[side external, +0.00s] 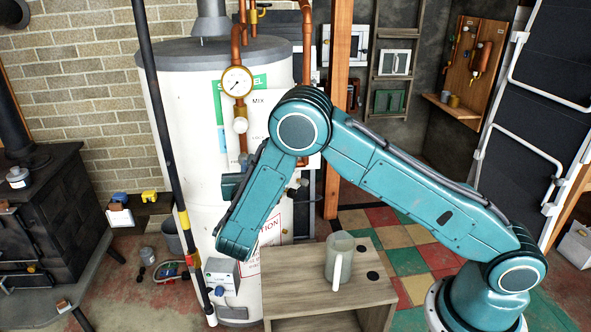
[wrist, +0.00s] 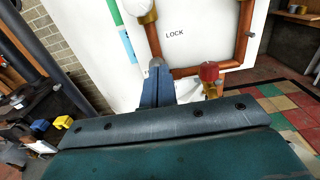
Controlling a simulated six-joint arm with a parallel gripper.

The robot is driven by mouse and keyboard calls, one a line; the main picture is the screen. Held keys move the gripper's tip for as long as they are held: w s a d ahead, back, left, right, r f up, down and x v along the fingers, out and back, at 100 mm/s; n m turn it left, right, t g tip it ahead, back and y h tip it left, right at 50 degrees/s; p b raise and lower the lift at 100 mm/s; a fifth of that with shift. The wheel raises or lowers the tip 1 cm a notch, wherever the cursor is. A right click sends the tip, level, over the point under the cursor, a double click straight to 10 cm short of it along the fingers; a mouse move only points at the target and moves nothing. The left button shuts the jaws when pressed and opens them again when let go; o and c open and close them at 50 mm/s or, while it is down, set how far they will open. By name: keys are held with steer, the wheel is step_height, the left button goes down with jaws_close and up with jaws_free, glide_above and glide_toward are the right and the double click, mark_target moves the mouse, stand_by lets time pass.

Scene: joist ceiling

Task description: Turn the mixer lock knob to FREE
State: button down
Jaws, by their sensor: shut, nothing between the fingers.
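The white mixer panel (wrist: 200,45) fills the upper middle of the wrist view, with the word LOCK on it and copper pipe around it. In the side view the panel (side external: 262,108) shows MIX and part of LOCK, with my arm across it. My gripper (wrist: 157,68) is shut and empty, its blue-grey fingers pointing at the panel's lower left, below and left of the word LOCK. A red knob (wrist: 209,72) on a brass fitting is right of the fingertips, apart from them in the picture. I cannot make out the lock knob or its pointer for certain; the fingers may cover it.
A pressure gauge (side external: 237,82) sits on the copper pipe before the white tank (side external: 185,130). A wooden bench (side external: 290,292) with a grey mug (side external: 339,258) stands below my arm.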

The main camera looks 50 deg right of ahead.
mark_target(239, 161)
steer(key=shift+x, duration=2.95)
steer(key=shift+f, duration=0.1)
steer(key=shift+a+f, duration=0.1)
steer(key=shift+f, duration=0.2)
steer(key=shift+w+a, duration=0.5)
steer(key=shift+w+a+f, duration=0.2)
steer(key=shift+w+a, duration=0.05)
steer(key=shift+w+a+r, duration=0.1)
steer(key=shift+r, duration=0.45)
steer(key=shift+a, duration=0.1)
